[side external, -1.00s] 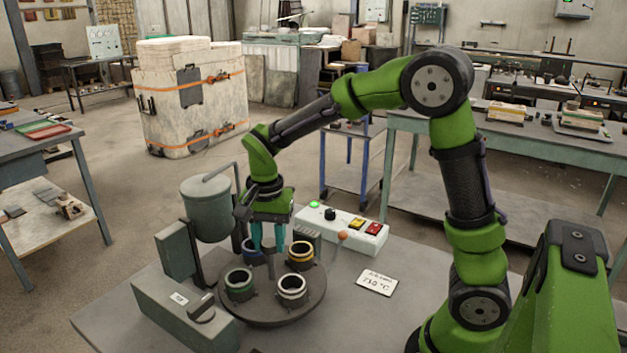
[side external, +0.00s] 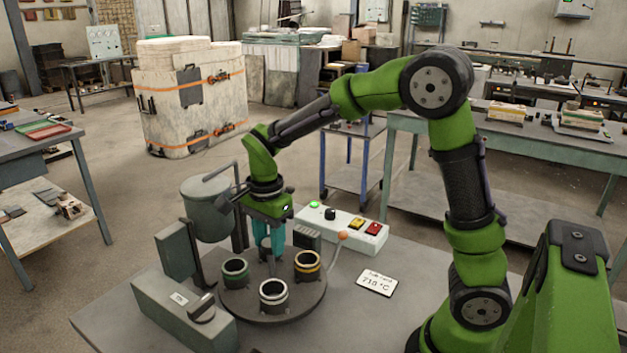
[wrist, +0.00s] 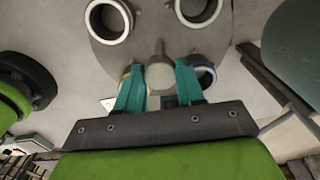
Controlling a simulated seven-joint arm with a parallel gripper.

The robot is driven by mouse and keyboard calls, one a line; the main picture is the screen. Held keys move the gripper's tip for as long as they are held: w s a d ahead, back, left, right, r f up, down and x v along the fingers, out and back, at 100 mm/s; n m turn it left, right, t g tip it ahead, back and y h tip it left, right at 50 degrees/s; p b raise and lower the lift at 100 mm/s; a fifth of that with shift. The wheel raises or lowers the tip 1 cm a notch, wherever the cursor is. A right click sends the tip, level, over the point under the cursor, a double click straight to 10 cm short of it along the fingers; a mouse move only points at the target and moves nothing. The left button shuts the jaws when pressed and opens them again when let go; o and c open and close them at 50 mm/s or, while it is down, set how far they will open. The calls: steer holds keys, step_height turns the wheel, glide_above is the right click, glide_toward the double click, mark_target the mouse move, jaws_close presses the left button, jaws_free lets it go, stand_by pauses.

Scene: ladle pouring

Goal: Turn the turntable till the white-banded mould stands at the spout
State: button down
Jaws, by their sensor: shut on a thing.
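The round grey turntable (side external: 242,304) carries the moulds. The white-banded mould (side external: 273,301) stands at its front, and in the wrist view it is at the top left (wrist: 109,40). The green-banded mould (side external: 235,279) is at the left and the yellow-banded mould (side external: 307,270) at the right. The blue-banded mould (wrist: 206,77) is at the back, hidden behind my fingers in the side view. My gripper (side external: 270,254) points down and is shut on the turntable's centre post (wrist: 160,76). I cannot make out the spout clearly.
The grey-green ladle vessel (side external: 207,212) stands behind and left of the turntable. A long grey box (side external: 180,312) lies at the front left. The right tabletop is mostly clear.

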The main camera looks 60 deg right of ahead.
steer(key=shift+r+m, duration=0.1)
steer(key=shift+m, duration=12.9)
steer(key=c, duration=0.7)
jaws_free()
step_height(320, 180, up, 17)
